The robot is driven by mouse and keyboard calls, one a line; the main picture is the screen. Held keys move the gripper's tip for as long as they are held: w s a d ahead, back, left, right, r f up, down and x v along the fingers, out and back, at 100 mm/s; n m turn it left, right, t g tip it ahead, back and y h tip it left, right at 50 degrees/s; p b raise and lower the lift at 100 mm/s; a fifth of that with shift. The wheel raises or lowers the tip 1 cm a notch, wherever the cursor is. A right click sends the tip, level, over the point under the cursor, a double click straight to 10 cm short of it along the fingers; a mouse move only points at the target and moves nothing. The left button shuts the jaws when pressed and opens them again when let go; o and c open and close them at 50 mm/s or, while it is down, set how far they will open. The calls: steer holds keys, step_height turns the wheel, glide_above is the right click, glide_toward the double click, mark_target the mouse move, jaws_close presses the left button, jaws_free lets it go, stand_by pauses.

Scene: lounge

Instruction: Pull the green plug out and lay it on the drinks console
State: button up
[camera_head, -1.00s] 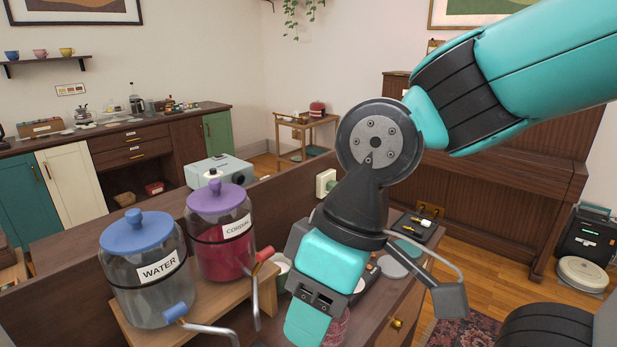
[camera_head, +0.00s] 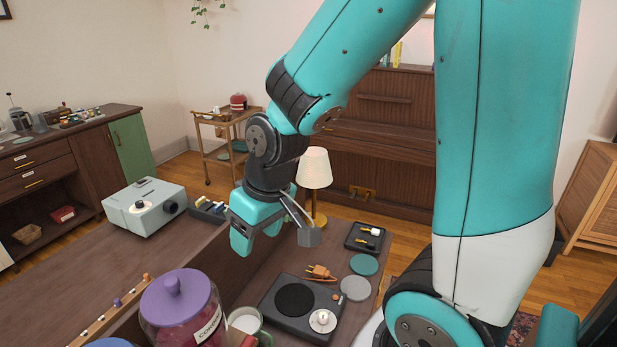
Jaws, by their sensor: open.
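My gripper (camera_head: 243,240) points down over the raised back panel of the drinks console (camera_head: 283,255). It is open, and nothing shows held in it. I cannot make out a green plug in the current view; the gripper covers part of the panel.
A pale projector-like box (camera_head: 145,207) stands behind the panel.

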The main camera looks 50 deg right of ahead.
steer(key=w+d+f+n+t+y, duration=0.1)
steer(key=w+d+f, duration=0.2)
steer(key=w+d, duration=0.25)
steer(key=w+d+f+t, duration=0.1)
steer(key=w+d+f, duration=0.2)
steer(key=w+d, duration=0.3)
steer(key=w+d+f+n+t, duration=0.15)
steer(key=d+f, duration=0.25)
steer(key=d, duration=0.4)
steer(key=d+f+t, duration=0.2)
steer(key=d+f, duration=0.2)
steer(key=d, duration=0.3)
steer(key=b+x, duration=0.3)
steer(key=x, duration=0.3)
steer(key=shift+w+a+f, duration=0.1)
steer(key=shift+w+a, duration=0.1)
steer(key=shift+w, duration=0.15)
steer(key=shift+w+a+f+y+b, duration=0.15)
steer(key=shift+w+f+b, duration=0.1)
steer(key=shift+w+b, duration=0.15)
steer(key=shift+w+a+f+y+b, duration=0.1)
steer(key=shift+w+f+y+b, duration=0.05)
steer(key=shift+w+f+b, duration=0.2)
steer(key=shift+r, duration=0.1)
steer(key=c, duration=0.9)
steer(key=shift+s+d+b, duration=0.25)
steer(key=shift+s+d, duration=0.05)
steer(key=shift+s, duration=0.5)
steer(key=shift+s+d+b, duration=0.25)
steer(key=shift+s, duration=0.55)
